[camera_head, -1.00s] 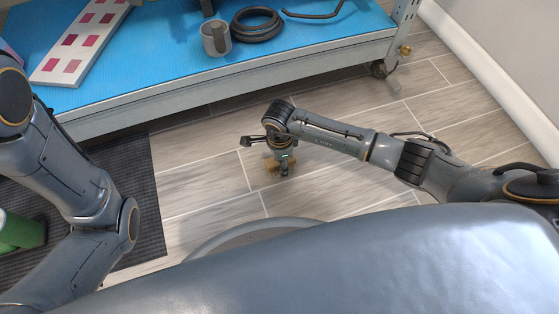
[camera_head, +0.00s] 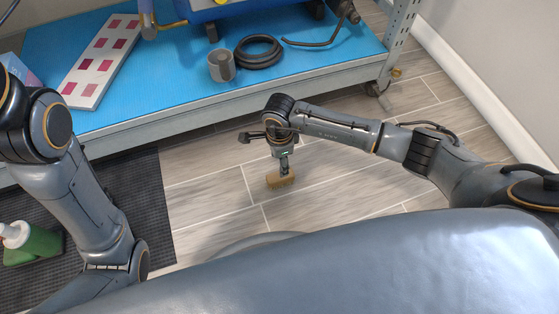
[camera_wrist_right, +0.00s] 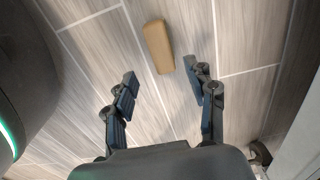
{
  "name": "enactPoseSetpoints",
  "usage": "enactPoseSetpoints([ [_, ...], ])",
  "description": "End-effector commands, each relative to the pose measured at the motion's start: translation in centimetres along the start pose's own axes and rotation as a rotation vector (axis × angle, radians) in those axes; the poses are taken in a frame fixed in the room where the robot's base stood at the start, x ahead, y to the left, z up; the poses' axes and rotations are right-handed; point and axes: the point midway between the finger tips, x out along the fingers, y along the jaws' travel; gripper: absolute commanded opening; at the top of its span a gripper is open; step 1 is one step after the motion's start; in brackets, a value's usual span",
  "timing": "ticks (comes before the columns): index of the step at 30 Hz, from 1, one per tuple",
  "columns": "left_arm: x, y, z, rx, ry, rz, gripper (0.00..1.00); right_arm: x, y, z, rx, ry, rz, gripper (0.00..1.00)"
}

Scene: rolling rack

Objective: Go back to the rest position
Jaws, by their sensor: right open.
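My right gripper (camera_head: 283,162) hangs over the floor in front of the rack, with its arm coming in from the right. In the right wrist view its two fingers (camera_wrist_right: 160,72) are spread with nothing between them. A tan block (camera_head: 281,180) lies on the floor tiles just below the right gripper. The block (camera_wrist_right: 158,46) shows in the wrist view beyond the fingertips, apart from both. My left arm (camera_head: 78,195) is folded at the left side; its gripper is out of view.
The rack's blue shelf (camera_head: 160,85) holds a grey mug (camera_head: 221,66), a coiled black hose (camera_head: 259,52), a colour swatch board (camera_head: 98,65) and part of a blue machine. A green bottle (camera_head: 32,244) is on the dark mat (camera_head: 150,215) at left. Floor around the block is clear.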

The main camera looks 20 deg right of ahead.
Motion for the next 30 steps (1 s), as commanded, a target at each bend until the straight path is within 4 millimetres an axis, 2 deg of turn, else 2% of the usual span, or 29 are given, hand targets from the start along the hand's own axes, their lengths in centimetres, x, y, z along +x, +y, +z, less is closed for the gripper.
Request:
enactPoseSetpoints([
  [3, -0.1, -0.1, 0.3, -0.002, -0.011, -0.004, 0.56, -0.6, 0.0, 0.0, 0.0, 0.001, 0.001, 0.56],
  [20, -0.3, -0.1, 0.3, -0.003, -0.013, -0.004, 0.56, -0.6, 0.0, 0.0, 0.0, 0.0, 0.0, 0.56],
  [23, -0.2, -0.1, 0.4, -0.002, -0.013, -0.004, 0.56, -0.8, 0.4, 0.5, 0.002, -0.018, 0.01, 0.56],
  [26, -0.3, -0.2, 0.7, -0.004, -0.025, -0.009, 0.56, -1.5, 2.0, 3.0, 0.018, -0.102, 0.053, 0.56],
  [29, -0.5, -0.4, 1.3, -0.007, -0.05, -0.017, 0.56, -3.4, 5.3, 7.5, 0.054, -0.265, 0.148, 0.56],
  [30, -0.7, -0.5, 1.5, -0.008, -0.061, -0.021, 0.56, -4.7, 6.9, 9.7, 0.073, -0.346, 0.199, 0.56],
])
